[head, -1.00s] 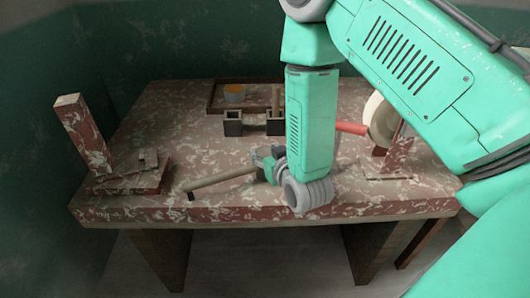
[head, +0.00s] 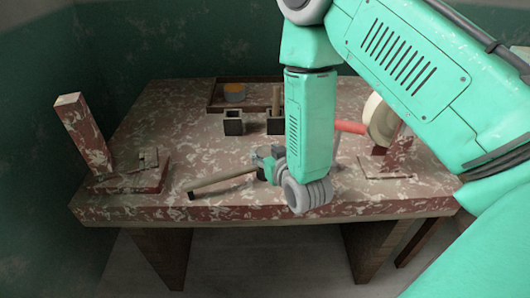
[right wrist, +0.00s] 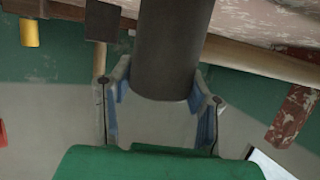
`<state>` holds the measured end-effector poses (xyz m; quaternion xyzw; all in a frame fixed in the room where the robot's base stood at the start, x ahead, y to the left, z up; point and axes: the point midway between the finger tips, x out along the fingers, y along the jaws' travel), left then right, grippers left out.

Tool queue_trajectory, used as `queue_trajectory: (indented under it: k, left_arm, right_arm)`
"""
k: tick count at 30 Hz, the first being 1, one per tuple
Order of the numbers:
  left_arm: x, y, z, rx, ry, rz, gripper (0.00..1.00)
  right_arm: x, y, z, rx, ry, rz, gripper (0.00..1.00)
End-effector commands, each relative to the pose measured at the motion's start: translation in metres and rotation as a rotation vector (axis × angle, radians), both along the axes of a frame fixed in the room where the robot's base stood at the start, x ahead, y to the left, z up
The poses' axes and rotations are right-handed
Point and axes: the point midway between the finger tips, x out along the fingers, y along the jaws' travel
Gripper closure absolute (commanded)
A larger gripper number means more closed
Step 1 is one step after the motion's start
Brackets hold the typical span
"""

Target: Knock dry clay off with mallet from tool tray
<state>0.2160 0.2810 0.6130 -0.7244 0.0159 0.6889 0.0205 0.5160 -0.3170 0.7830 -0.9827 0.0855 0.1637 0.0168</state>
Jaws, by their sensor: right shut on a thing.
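My right gripper (head: 266,166) is shut on a pale wooden shaft (head: 222,181), which appears to be the mallet. The shaft slants toward the table's left front, and its dark end (head: 191,195) is over the front part of the tabletop. Whether it touches the table I cannot tell. My right forearm hides the other end. In the right wrist view a thick dark cylinder (right wrist: 172,50) lies between the two fingers (right wrist: 160,110). The tool tray (head: 212,98) is at the back of the table. No clay can be picked out clearly. My left gripper is not in view.
A mottled table (head: 180,140) has a leaning post on a base (head: 82,133) at left. A cream disc (head: 380,120) with a red bar (head: 350,127) is at right.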

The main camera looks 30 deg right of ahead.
Motion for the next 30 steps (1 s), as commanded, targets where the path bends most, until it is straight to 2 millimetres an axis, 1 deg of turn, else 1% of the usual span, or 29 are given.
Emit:
queue_trajectory:
  k: [13,17,20,24,30]
  left_arm:
    - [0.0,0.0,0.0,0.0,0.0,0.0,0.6]
    - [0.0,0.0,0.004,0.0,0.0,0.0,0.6]
    - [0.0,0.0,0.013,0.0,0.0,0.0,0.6]
    - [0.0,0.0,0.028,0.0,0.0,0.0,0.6]
    - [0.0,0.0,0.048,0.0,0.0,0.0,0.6]
  right_arm:
    - [-0.001,0.0,-0.004,-0.001,0.006,0.001,1.0]
    - [-0.001,0.0,0.0,0.0,0.008,0.001,1.0]
    - [-0.001,0.0,0.01,0.0,0.006,0.001,1.0]
    - [-0.001,0.0,0.03,0.0,0.003,0.0,1.0]
    - [0.0,0.0,0.054,-0.001,0.002,0.0,1.0]
